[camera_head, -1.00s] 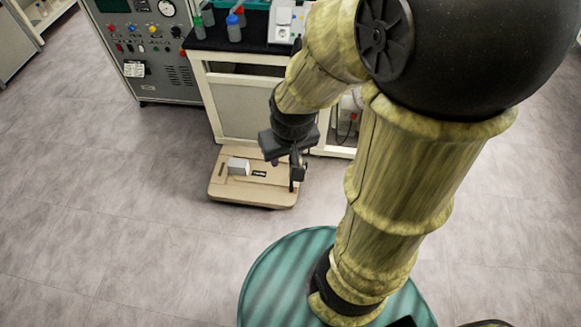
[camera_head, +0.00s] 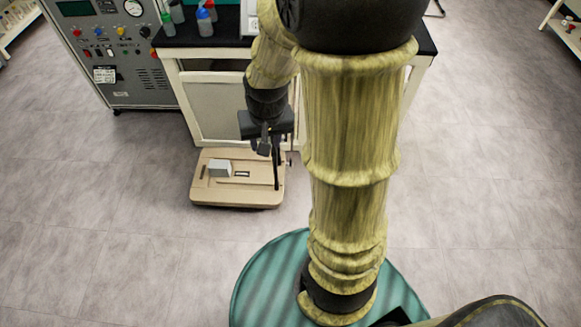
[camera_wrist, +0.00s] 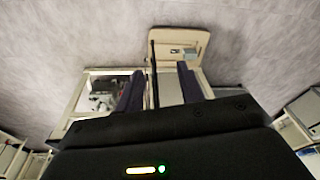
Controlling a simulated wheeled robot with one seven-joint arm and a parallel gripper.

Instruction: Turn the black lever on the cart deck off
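The cart deck (camera_head: 237,199) is a low tan platform on the floor in front of the bench. It also shows at the top of the wrist view (camera_wrist: 192,36). A thin black upright post, which looks like the lever (camera_head: 276,172), stands at the deck's right edge. In the wrist view the lever (camera_wrist: 153,60) runs between my two dark fingers, closer to the left one. My gripper (camera_head: 272,146) is at the upper part of this post. Its fingers (camera_wrist: 160,74) are spread apart. I cannot tell whether either touches the post.
A small pale block (camera_head: 219,169) sits on the deck's left half, beside a dark slot-like mark (camera_head: 242,174). A bench (camera_head: 210,103) with bottles stands behind, and a grey control cabinet (camera_head: 117,58) at the upper left. Floor to the left is clear.

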